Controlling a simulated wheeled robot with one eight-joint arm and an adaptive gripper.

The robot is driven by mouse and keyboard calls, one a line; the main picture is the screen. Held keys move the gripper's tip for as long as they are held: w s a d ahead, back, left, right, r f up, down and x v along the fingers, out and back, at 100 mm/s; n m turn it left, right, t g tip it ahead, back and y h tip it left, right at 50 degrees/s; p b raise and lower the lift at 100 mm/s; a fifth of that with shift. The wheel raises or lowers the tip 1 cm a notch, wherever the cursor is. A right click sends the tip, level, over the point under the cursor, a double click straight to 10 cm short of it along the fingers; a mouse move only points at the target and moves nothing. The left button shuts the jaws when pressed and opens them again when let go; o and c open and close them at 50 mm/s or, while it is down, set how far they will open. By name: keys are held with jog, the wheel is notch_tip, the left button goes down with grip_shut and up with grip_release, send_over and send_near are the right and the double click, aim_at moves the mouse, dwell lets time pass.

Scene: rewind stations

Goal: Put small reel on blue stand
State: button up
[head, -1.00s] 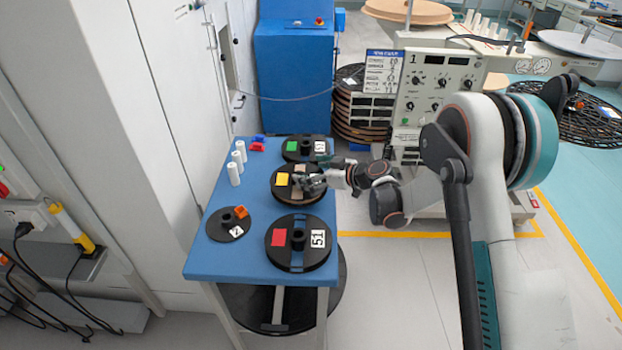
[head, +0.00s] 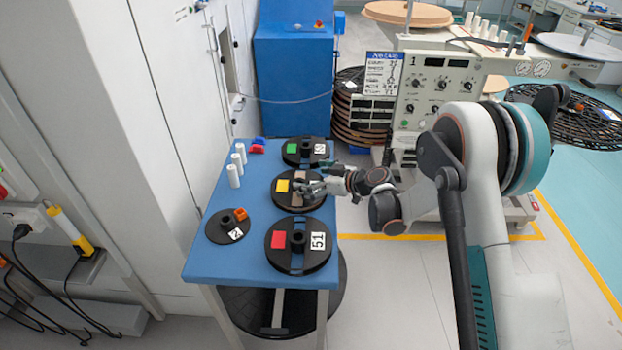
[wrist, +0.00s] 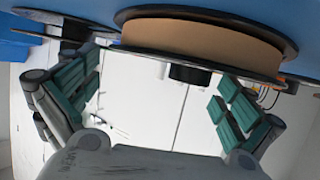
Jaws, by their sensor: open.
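A blue table (head: 206,262) bears several black reels. A smaller flat black reel (head: 222,232) with an orange block and a white label lies at its left. A reel with a yellow label (head: 283,186) lies at the middle right, between a green-labelled reel (head: 292,148) and a red-labelled reel (head: 278,240). My gripper (head: 308,187) is at the right side of the yellow-labelled reel. In the wrist view my gripper (wrist: 155,100) is open, with its fingers apart and nothing held between them. A reel with a tan winding (wrist: 200,42) spans the top of that view.
White cylinders (head: 234,175) and small red and blue blocks (head: 258,146) stand at the table's back left. A blue cabinet (head: 293,75) stands behind the table, and a grey control panel (head: 437,85) stands right of it. A large black reel (head: 245,305) lies below the table.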

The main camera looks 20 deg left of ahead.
jog(key=p+v, duration=0.3)
jog(key=v, duration=0.9)
jog(key=s+d+r+m+t+h, duration=0.1)
jog(key=s+d+r+m+h, duration=0.2)
jog(key=s+d+r, duration=0.35)
jog(key=s+d+r+m+h, duration=0.35)
jog(key=d+r, duration=0.35)
jog(key=r, duration=0.3)
jog(key=s+d+r+m+h, duration=0.1)
jog(key=s+d+m+h, duration=0.2)
jog(key=s+d, duration=0.5)
jog(key=s+d+r+m+t+h, duration=0.1)
jog(key=s+d+m+h, duration=0.2)
jog(key=s+d, duration=0.6)
jog(key=s+m, duration=0.1)
jog(key=s, duration=0.4)
jog(key=shift+s+r+t, duration=0.3)
jog(key=shift+r, duration=0.05)
jog(key=shift+a+m, duration=0.1)
jog(key=shift+m, duration=0.15)
